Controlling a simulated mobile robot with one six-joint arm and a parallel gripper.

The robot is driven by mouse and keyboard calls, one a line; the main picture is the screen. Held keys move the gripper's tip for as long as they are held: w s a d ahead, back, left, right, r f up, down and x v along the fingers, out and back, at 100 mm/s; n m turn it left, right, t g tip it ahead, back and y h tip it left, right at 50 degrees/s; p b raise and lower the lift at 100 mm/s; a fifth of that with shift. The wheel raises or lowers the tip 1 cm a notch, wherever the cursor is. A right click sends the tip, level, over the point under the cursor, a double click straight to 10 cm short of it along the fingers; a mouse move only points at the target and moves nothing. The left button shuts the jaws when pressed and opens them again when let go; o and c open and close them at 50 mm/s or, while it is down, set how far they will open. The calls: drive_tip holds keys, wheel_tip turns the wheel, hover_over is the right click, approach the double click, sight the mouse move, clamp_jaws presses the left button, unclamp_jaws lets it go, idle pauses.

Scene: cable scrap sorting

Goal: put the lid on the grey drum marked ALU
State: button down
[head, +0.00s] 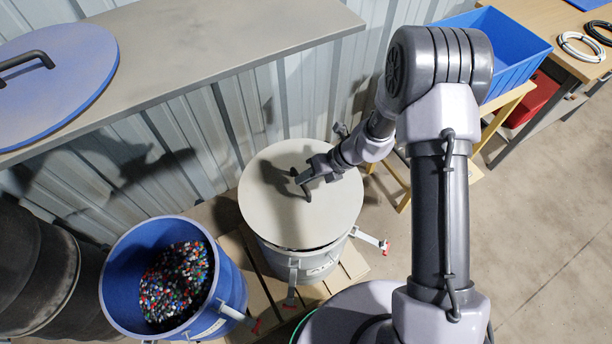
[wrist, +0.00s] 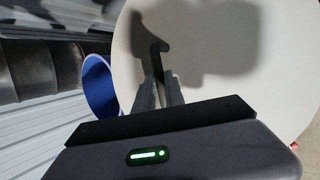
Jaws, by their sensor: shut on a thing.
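A round pale grey lid (head: 262,192) lies over the top of the grey drum (head: 318,264) in the head view. My gripper (head: 301,178) is shut on the lid's dark handle (head: 307,194). In the wrist view the fingers (wrist: 160,92) close on the handle (wrist: 158,58), with the lid (wrist: 235,60) behind. The lid looks roughly level and covers nearly all of the drum's mouth. A dark strip of rim shows below its front edge; I cannot tell whether the lid touches the drum all round. No marking is readable on the drum.
An open blue drum (head: 118,268) with coloured granules stands left of the grey drum. Dark drums (head: 40,275) stand further left. A blue lid (head: 70,65) lies on the grey shelf (head: 215,35) at the wall. Clamps (head: 372,241) stick out from the grey drum. Clear floor lies right.

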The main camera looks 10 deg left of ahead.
sight(311, 188)
drive_tip(key=shift+f+b, duration=2.95)
drive_tip(key=shift+f, duration=0.85)
drive_tip(key=c, duration=1.3)
unclamp_jaws()
drive_tip(key=shift+d, duration=0.1)
drive_tip(key=p+v, duration=0.7)
drive_tip(key=v, duration=1)
drive_tip(key=shift+d+r+p, duration=0.1)
drive_tip(key=shift+r+p, duration=0.2)
